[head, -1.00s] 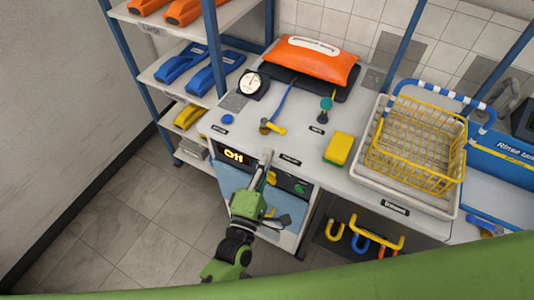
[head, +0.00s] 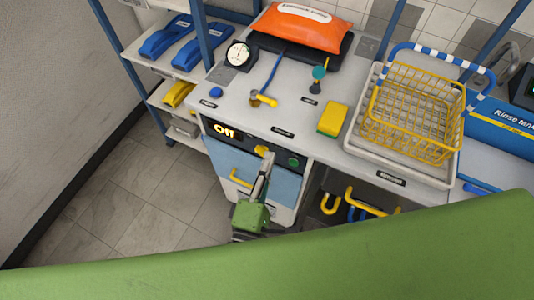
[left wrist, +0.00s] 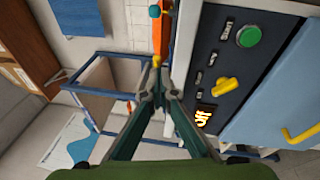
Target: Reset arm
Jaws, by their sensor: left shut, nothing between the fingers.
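My left gripper (head: 263,172) is in front of the testbench control panel (head: 231,140), with its fingers pointing up toward the bench edge. It is shut and empty. In the left wrist view my left gripper (left wrist: 161,86) shows its fingertips together, left of the panel. The panel carries a lit display (left wrist: 204,115), a yellow knob (left wrist: 228,88) and a green button (left wrist: 248,37). In the head view the yellow knob (head: 262,150) is close to the fingertips; contact cannot be told. The green button (head: 293,162) is to the right. My right gripper is not in view.
On the bench are a gauge (head: 238,54), a brass valve fitting (head: 262,100), a yellow-green sponge (head: 332,119), an orange bag (head: 300,26) and a yellow wire basket (head: 415,112). Blue shelving (head: 116,48) stands at the left. The tiled floor at left is clear.

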